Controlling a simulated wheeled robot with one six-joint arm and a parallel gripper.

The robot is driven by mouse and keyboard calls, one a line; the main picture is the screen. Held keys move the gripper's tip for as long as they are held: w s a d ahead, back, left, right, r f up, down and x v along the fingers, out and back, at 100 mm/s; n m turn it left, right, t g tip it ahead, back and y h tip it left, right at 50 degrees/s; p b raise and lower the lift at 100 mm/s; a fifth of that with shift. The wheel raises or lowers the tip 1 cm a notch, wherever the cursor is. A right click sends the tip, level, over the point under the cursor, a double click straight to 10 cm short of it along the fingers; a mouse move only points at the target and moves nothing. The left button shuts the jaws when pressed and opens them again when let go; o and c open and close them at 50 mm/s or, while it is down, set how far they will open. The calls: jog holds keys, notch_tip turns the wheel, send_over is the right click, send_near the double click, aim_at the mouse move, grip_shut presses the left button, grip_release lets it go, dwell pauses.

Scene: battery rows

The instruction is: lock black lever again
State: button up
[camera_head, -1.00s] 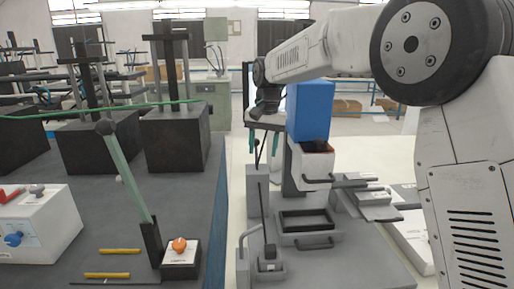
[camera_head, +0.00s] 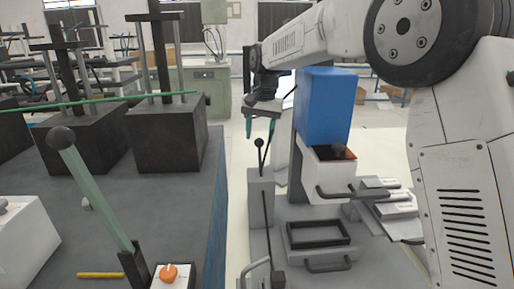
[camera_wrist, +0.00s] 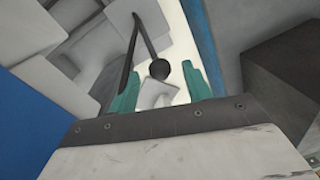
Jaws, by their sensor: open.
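The black lever (camera_head: 261,158) is a thin dark rod with a ball knob, standing nearly upright by a grey post at the machine's front left. My gripper (camera_head: 260,128) is open, with its two teal fingers hanging just above the knob in the head view. I cannot tell whether the fingers touch the knob.
A blue block (camera_head: 328,105) with a white, black-handled drawer stands to the right of my gripper. A grey machine base holds a black-framed tray (camera_head: 318,246). At left a dark bench (camera_head: 150,205) carries a green lever (camera_head: 95,190) with a black knob and an orange-knobbed box (camera_head: 172,277).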

aim_at(258, 144)
jog(key=f, duration=0.6)
jog(key=shift+w+a, duration=0.1)
jog(key=shift+a, duration=0.1)
grip_shut()
jog(key=shift+a+r, duration=0.1)
